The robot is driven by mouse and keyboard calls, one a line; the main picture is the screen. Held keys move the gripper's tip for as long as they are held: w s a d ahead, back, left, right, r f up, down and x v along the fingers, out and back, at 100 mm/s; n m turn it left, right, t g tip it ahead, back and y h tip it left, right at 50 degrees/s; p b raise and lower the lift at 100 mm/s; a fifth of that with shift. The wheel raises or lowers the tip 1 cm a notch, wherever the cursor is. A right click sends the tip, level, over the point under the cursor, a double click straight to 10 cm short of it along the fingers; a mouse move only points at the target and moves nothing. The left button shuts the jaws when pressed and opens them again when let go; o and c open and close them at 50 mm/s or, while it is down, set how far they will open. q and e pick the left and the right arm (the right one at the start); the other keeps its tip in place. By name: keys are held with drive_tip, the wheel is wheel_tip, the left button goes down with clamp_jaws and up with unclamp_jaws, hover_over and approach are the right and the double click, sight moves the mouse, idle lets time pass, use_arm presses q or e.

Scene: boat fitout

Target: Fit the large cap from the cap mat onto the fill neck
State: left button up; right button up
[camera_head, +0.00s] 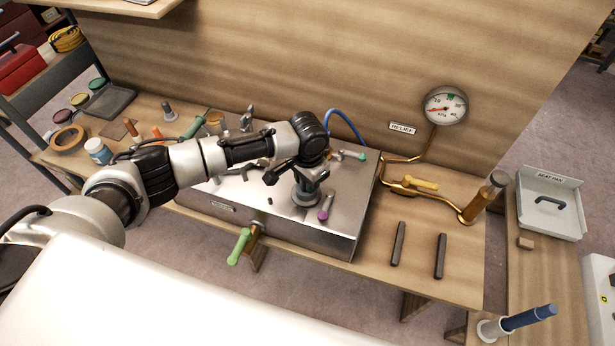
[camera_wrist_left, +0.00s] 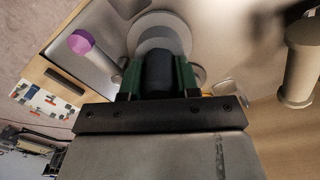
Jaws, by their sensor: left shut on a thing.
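My left gripper (camera_head: 306,178) is above the steel tank (camera_head: 340,222), over a round grey fitting (camera_head: 305,197) that looks like the fill neck. In the left wrist view the gripper's green-lined fingers (camera_wrist_left: 158,77) are shut on a dark cylindrical piece (camera_wrist_left: 160,70), likely the large cap's grip. A pale grey disc (camera_wrist_left: 160,28) lies just beyond it. I cannot tell whether cap and neck touch, as the gripper and arm hide the contact. I cannot pick out the cap mat for certain. My right gripper is not in view.
A purple-tipped lever (camera_head: 324,210) stands close to the gripper's right. A green-handled valve (camera_head: 239,246) sticks out at the tank's front. A pressure gauge (camera_head: 445,106) and brass pipe (camera_head: 405,187) are at right. Two dark bars (camera_head: 398,244) lie on the bench.

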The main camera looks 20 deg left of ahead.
use_arm(q)
drive_tip(key=shift+f, duration=0.15)
drive_tip(key=o, duration=1.6)
wheel_tip(320, 180, up, 9)
drive_tip(key=p, duration=0.9)
drive_tip(key=shift+f, duration=0.2)
